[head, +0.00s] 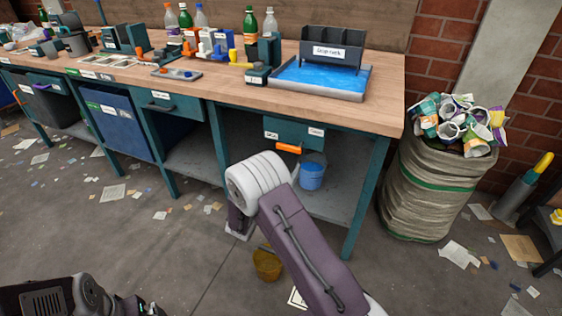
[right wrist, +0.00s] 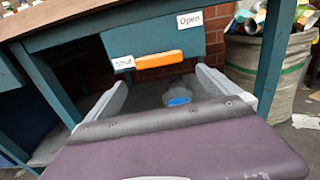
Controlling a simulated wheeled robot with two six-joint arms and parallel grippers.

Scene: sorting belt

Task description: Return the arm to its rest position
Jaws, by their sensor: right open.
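My right arm (head: 302,237) comes in from the bottom right of the head view and bends at a pale ribbed joint in front of the workbench. Its gripper is not clearly visible there. In the right wrist view my right gripper (right wrist: 162,82) is open, its two grey fingers apart with nothing held between them. It points at the bench front, below a drawer with an orange handle (right wrist: 158,60). A blue bucket (right wrist: 178,95) shows beyond the fingers. Part of my left arm (head: 85,292) shows at the bottom left of the head view; its gripper cannot be made out.
The wooden bench top (head: 225,95) carries bottles, bins and a blue-lined tray (head: 362,85). The orange drawer handle (head: 288,149) and blue bucket (head: 312,176) are under the bench's right end. A full sack (head: 425,195) stands right. A yellowish bucket (head: 267,265) is on the littered floor.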

